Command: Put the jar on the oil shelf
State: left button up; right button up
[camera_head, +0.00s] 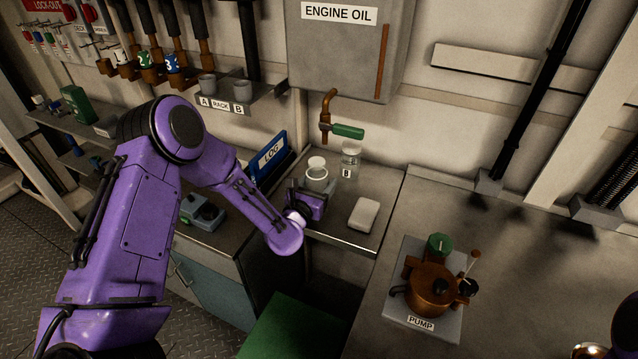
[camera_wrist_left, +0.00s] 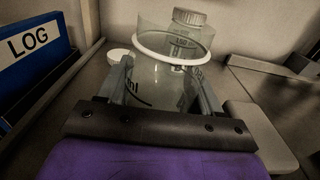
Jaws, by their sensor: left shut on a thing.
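An open clear jar with a white rim ring (camera_head: 316,180) is between the fingers of my left gripper (camera_head: 308,192). In the left wrist view the jar (camera_wrist_left: 165,70) stands upright, with the gripper (camera_wrist_left: 162,95) shut around its sides. The jar is over the grey oil shelf (camera_head: 335,242) below the engine oil tank. I cannot tell whether its base touches the shelf, as the gripper hides it. My right gripper is not in view.
A second jar marked B (camera_head: 351,160) stands behind the held jar. A white lid (camera_head: 316,162) lies behind it, near the blue log binder (camera_head: 268,158). A pale block (camera_head: 364,214) lies at the right. A tap (camera_head: 345,130) hangs above. The pump (camera_head: 432,290) is farther right.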

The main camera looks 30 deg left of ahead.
pick_arm(q)
jog(key=shift+w+f, duration=0.1)
jog(key=shift+f, duration=0.3)
jog(key=shift+f, duration=0.1)
jog(key=shift+f+b, duration=0.1)
jog(key=shift+b, duration=0.2)
jog(key=o, duration=1.2)
jog(key=shift+r, duration=0.2)
jog(key=shift+s, duration=0.25)
jog(key=s+b, duration=0.3)
jog(key=s, duration=0.8)
jog(key=shift+s+d, duration=0.3)
jog(key=shift+d, duration=0.1)
